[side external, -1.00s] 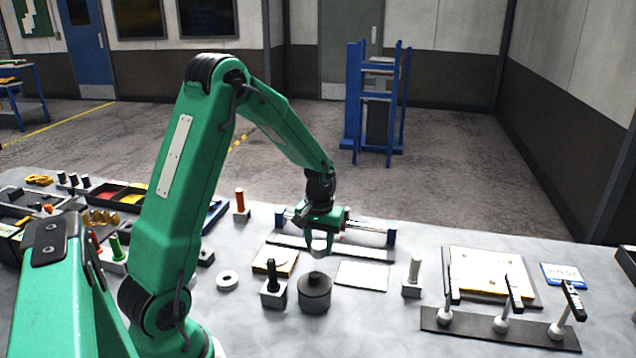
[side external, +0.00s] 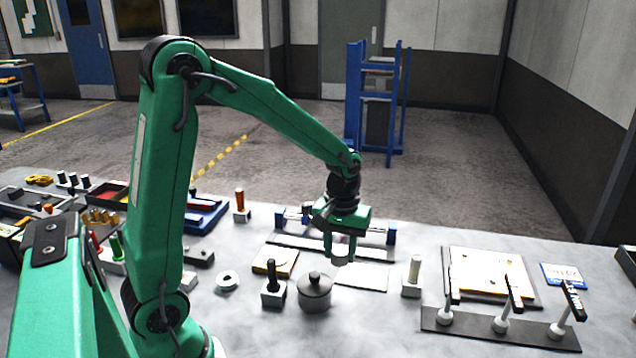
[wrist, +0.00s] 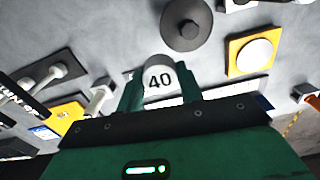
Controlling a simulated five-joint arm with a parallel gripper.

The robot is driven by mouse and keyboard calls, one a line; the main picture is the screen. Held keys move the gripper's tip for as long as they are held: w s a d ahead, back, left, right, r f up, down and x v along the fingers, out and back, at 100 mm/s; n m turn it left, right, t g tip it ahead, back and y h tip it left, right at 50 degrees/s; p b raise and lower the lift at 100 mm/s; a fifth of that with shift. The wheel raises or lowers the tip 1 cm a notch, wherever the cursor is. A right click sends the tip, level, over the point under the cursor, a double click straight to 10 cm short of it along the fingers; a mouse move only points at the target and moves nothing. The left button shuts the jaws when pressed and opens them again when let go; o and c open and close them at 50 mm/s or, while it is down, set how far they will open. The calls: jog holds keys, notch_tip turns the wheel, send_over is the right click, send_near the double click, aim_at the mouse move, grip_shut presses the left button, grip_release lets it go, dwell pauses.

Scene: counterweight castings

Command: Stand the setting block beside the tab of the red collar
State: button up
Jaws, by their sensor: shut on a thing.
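My gripper (side external: 341,250) is shut on a small pale block marked "40", which is plainest in the wrist view (wrist: 160,77). The block's front is rounded, and its lower end looks clear of the bench. In the side view the gripper hangs in front of a rail fixture with blue end blocks (side external: 391,234), above the back edge of a white sheet (side external: 362,277). My gripper and wrist cover the middle of the rail. I cannot make out the red collar or its tab in either current view.
A dark lidded pot (side external: 315,291) and a black-handled block (side external: 272,286) stand in front of the gripper. A pale post (side external: 412,277) stands to the right, near a clamp strip (side external: 500,330).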

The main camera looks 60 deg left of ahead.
aim_at(341, 249)
jog(key=shift+r, duration=0.15)
dwell(0.4)
notch_tip(341, 249, up, 4)
jog(key=shift+r, duration=0.1)
jog(key=shift+w+a+r, duration=0.1)
jog(key=shift+w+r, duration=0.1)
jog(key=shift+r, duration=0.15)
jog(key=w+a+n, duration=0.6)
jog(key=w+a, duration=0.2)
jog(key=a, duration=0.4)
jog(key=w+a+n, duration=0.6)
jog(key=w+a, duration=0.1)
jog(key=a, duration=0.6)
notch_tip(341, 249, down, 8)
jog(key=shift+w, duration=0.15)
jog(key=shift+d+f, duration=0.15)
jog(key=shift+f, duration=0.05)
jog(key=shift+f, duration=2.7)
jog(key=shift+f, duration=0.7)
